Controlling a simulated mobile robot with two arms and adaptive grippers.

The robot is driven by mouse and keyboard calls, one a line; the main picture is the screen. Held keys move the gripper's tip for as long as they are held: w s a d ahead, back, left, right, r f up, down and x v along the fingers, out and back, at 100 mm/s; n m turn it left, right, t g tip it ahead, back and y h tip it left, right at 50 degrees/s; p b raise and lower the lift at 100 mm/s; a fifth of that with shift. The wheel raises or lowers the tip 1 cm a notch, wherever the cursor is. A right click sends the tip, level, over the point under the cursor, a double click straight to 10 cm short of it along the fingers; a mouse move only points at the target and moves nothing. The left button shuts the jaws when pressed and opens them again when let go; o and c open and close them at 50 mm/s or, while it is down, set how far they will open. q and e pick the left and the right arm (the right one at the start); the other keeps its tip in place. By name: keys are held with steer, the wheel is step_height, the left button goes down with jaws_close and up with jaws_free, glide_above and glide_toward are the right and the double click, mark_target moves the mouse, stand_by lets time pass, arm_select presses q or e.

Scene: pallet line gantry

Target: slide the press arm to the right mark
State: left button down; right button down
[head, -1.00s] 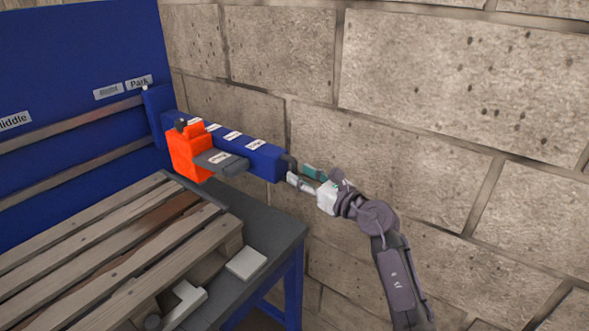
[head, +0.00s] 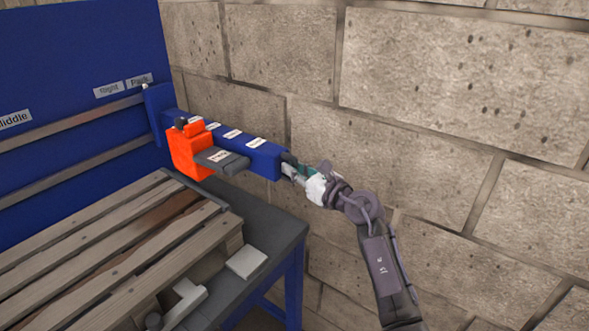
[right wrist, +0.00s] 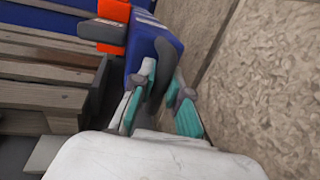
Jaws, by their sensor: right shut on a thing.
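The press arm (head: 250,157) is a blue beam with an orange head (head: 186,150) and a grey plate. It sticks out from the rail (head: 70,135) on the blue back panel. Its carriage (head: 157,112) stands at the right end, by the "Park" label (head: 139,82). The "Right" label (head: 108,90) is just left of that. My right gripper (head: 291,170) is at the arm's free end. In the right wrist view its fingers (right wrist: 164,88) are shut around the dark grey handle (right wrist: 158,72). My left gripper is not in view.
A wooden pallet (head: 110,245) lies on the grey table (head: 270,228) below the arm. A stone block wall (head: 430,120) runs close along the right side. A "Middle" label (head: 14,120) is farther left on the panel. A pale flat block (head: 246,262) lies near the table edge.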

steer(key=shift+s+a+p, duration=0.15)
steer(key=shift+s+p, duration=0.05)
steer(key=shift+p, duration=0.2)
steer(key=s+a+p, duration=0.3)
steer(key=s+p, duration=0.2)
steer(key=shift+s+a, duration=0.15)
steer(key=shift+a, duration=0.25)
steer(key=c, duration=1.1)
jaws_free()
steer(key=shift+c, duration=0.2)
